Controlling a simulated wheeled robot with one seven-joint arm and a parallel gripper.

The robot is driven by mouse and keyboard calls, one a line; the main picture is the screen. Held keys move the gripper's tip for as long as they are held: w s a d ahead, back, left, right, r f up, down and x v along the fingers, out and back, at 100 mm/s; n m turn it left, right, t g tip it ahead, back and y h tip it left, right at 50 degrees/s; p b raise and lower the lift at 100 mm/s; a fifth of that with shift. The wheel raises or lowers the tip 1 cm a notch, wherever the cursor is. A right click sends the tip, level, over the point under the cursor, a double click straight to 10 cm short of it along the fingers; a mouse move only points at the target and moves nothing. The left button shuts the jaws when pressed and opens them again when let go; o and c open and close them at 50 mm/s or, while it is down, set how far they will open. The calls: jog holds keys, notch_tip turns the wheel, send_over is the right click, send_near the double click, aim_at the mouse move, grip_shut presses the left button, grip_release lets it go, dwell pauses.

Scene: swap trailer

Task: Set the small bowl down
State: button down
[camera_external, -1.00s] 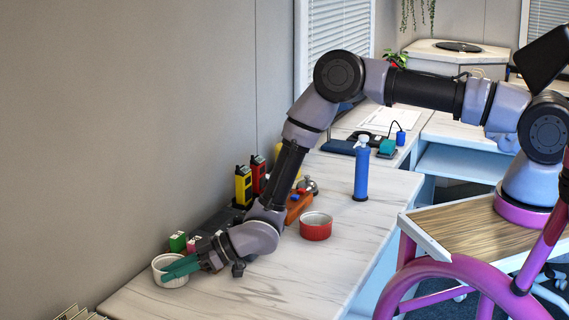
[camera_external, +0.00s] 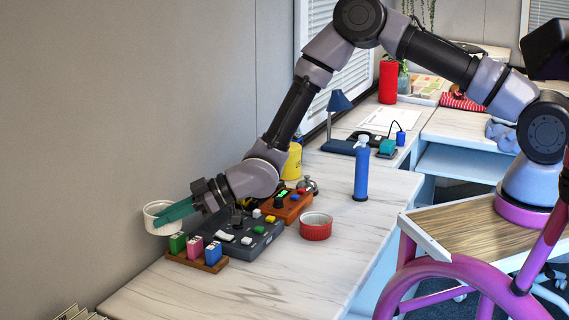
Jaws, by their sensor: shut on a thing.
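A small white bowl (camera_external: 158,218) is held in my gripper (camera_external: 172,213). The teal fingers are shut on the bowl's right side. The bowl is raised above the counter (camera_external: 190,288), close to the wall, above and left of a wooden rack with small coloured blocks. A second small bowl, red with a pale inside (camera_external: 316,226), stands upright on the counter to the right, apart from my gripper.
The wooden rack (camera_external: 196,260) holds green, pink and blue blocks. Behind it are a grey button panel (camera_external: 250,236) and an orange box (camera_external: 288,208). A blue bottle (camera_external: 361,172) stands further right. The counter's front part is clear.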

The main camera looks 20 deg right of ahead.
notch_tip(320, 180, up, 8)
jog(key=w+d+m+t, duration=0.2)
jog(key=w+d+t, duration=0.1)
jog(key=w+d, duration=1.05)
jog(key=w+d+m+t+h, duration=0.1)
jog(key=w+d, duration=0.6)
jog(key=d, duration=0.3)
jog(key=w+d+m+t+h, duration=0.1)
jog(key=w+d+m, duration=0.1)
jog(key=w+d, duration=0.65)
jog(key=w+d+m+t+h, duration=0.15)
jog(key=w+d, duration=0.25)
jog(key=d, duration=0.8)
jog(key=w+d+m+t+h, duration=0.2)
jog(key=d+m, duration=0.1)
jog(key=d, duration=2.1)
jog(key=f, duration=1.7)
jog(key=shift+s+a+f, duration=0.2)
jog(key=shift+s+a, duration=0.05)
jog(key=shift+a, duration=0.05)
jog(key=shift+h, duration=0.25)
jog(key=shift+f, duration=2.25)
jog(key=shift+f, duration=0.1)
